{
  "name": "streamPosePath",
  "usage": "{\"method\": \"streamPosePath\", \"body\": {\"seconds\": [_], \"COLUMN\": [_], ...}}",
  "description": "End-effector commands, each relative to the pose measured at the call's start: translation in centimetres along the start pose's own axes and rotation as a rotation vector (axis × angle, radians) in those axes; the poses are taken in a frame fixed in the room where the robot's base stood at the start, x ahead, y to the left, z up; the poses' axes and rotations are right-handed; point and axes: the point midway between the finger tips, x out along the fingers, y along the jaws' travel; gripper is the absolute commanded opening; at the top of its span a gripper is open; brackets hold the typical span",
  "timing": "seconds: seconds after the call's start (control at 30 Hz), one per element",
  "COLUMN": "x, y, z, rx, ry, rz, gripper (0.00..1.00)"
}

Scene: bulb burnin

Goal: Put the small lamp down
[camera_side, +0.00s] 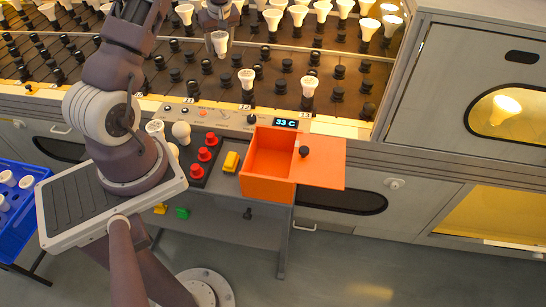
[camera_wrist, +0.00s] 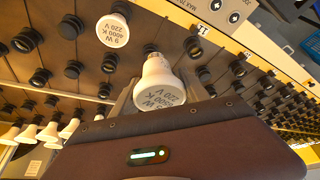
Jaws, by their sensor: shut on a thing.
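My gripper (camera_side: 219,28) is over the rack of black sockets at the top of the side view. It is shut on a small white lamp (camera_side: 220,44), which hangs below it.
Lamps (camera_side: 246,78) (camera_side: 309,86) stand along the rack's front row. An orange box (camera_side: 268,190), a yellow button (camera_side: 231,161) and red buttons (camera_side: 204,154) are in front. A blue crate (camera_side: 22,222) holds several lamps. Many sockets are empty.

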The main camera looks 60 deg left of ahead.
Motion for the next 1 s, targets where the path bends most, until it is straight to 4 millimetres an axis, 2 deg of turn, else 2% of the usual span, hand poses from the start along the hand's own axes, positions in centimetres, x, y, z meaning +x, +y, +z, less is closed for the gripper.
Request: {"method": "streamPosePath", "body": {"seconds": [0.03, 0.1, 0.2, 0.3, 0.4, 0.6, 0.87, 1.0], "x": [-1.0, -2.6, -5.0, -7.0, -8.6, -10.9, -12.8, -10.4], "y": [1.6, 3.6, 5.5, 6.2, 6.2, 5.2, 3.5, 3.3], "z": [2.4, 6.1, 11.9, 16.7, 20.6, 26.1, 30.6, 31.2], "rx": [0.035, 0.085, 0.164, 0.226, 0.279, 0.36, 0.434, 0.43], "ry": [-0.002, -0.002, -0.002, -0.001, -0.001, -0.002, -0.003, -0.003], "rz": [0.016, 0.038, 0.071, 0.097, 0.118, 0.147, 0.173, 0.165], "gripper": [0.12, 0.12, 0.12, 0.12, 0.12, 0.12, 0.12, 0.12]}}
